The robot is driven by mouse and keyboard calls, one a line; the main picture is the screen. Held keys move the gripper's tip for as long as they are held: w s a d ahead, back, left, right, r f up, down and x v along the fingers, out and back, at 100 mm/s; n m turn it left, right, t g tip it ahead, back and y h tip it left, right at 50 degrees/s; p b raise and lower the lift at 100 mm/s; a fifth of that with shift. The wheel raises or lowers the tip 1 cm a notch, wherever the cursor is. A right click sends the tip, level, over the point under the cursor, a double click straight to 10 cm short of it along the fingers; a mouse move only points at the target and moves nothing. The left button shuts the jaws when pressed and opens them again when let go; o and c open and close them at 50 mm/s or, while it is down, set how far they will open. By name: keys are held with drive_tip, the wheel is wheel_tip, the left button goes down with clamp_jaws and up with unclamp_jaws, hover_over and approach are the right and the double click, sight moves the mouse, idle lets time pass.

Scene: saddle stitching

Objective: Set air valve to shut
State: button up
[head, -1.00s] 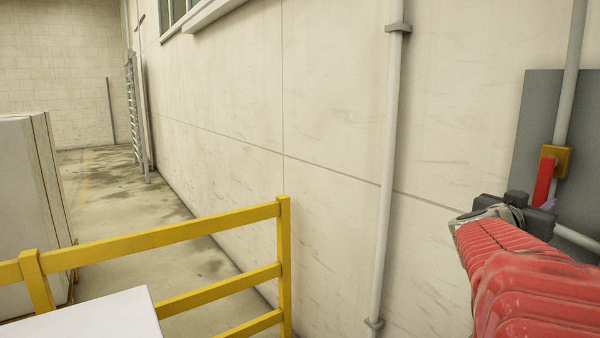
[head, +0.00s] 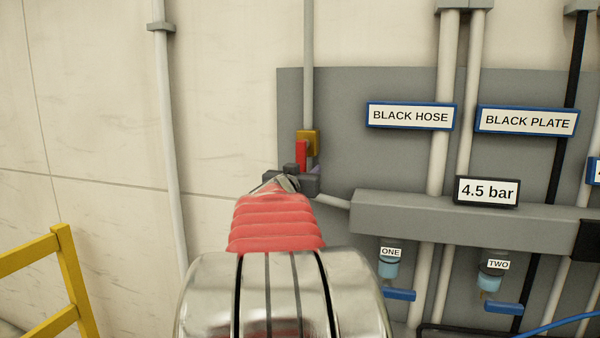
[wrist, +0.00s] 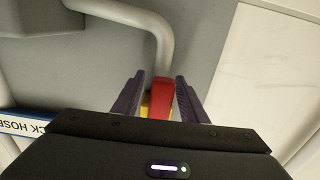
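The air valve has a yellow-brown body (head: 309,138) on a vertical grey pipe and a red lever handle (head: 301,155) in front of it. In the head view the lever stands roughly upright, in line with the pipe. In the wrist view the red lever (wrist: 159,103) lies between the two dark fingers of my gripper (wrist: 161,98), with a gap visible on each side. The gripper is open around it. In the head view my arm hides the lower part of the valve and most of the gripper.
A grey panel (head: 340,100) carries signs reading BLACK HOSE (head: 410,116) and BLACK PLATE (head: 527,121). A grey manifold (head: 400,218) marked 4.5 bar runs to the right, above blue-handled valves ONE (head: 399,295) and TWO (head: 503,307). A yellow railing (head: 70,280) stands at left.

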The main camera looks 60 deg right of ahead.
drive_tip(key=shift+c, duration=0.4)
clamp_jaws()
